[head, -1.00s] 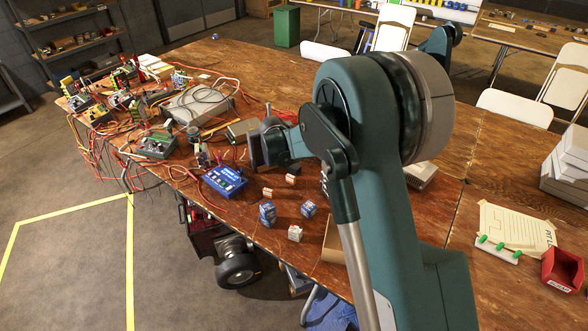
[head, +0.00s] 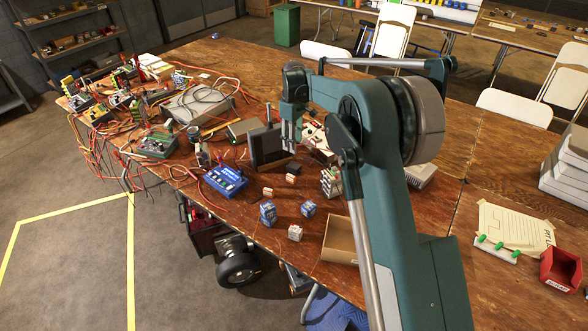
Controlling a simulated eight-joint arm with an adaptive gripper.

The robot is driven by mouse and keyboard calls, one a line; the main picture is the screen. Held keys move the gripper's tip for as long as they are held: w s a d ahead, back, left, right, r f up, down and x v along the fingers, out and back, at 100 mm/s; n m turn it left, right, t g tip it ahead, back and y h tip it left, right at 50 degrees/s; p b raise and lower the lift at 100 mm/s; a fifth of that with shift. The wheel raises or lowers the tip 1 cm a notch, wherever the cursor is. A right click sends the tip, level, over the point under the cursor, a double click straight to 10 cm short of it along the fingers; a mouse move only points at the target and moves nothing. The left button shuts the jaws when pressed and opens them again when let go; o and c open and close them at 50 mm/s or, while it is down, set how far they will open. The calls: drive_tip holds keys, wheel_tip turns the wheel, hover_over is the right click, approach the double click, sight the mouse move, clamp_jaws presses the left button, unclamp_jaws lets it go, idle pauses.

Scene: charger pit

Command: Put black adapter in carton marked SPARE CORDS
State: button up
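A small black block (head: 293,168), which looks like the black adapter, lies on the wooden table in the head view. My gripper (head: 291,148) points down above and slightly behind it, beside a dark flat screen. Its two grey fingers look close together, but I cannot tell whether they are open or shut, and nothing is clearly visible between them. An open brown carton (head: 341,240) stands near the table's front edge, partly hidden by my arm. No marking on it is readable from here.
The dark screen (head: 266,147) stands upright just left of my gripper. A blue charger (head: 226,180) and tangled cords lie to the left. Small blue and white boxes (head: 267,213) stand in front. A red bin (head: 561,270) is far right.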

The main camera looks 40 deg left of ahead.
hover_over(293, 164)
drive_tip(key=shift+s+d+f, duration=0.1)
drive_tip(key=shift+d+f, duration=0.1)
drive_tip(key=shift+f, duration=1.05)
drive_tip(key=shift+s+d+f, duration=0.1)
drive_tip(key=shift+d+f, duration=0.1)
drive_tip(key=shift+f, duration=1.05)
drive_tip(key=shift+f, duration=1.3)
drive_tip(key=shift+w+a+f+b, duration=0.1)
drive_tip(key=shift+f+b, duration=0.2)
drive_tip(key=shift+f, duration=0.55)
drive_tip(key=shift+s+a+f+b, duration=0.15)
drive_tip(key=shift+f+b, duration=0.15)
drive_tip(key=shift+f, duration=0.6)
drive_tip(key=shift+w+a+f+b, duration=0.15)
drive_tip(key=shift+f+b, duration=0.15)
drive_tip(key=shift+f, duration=0.55)
drive_tip(key=shift+c, duration=0.2)
drive_tip(key=c, duration=0.8)
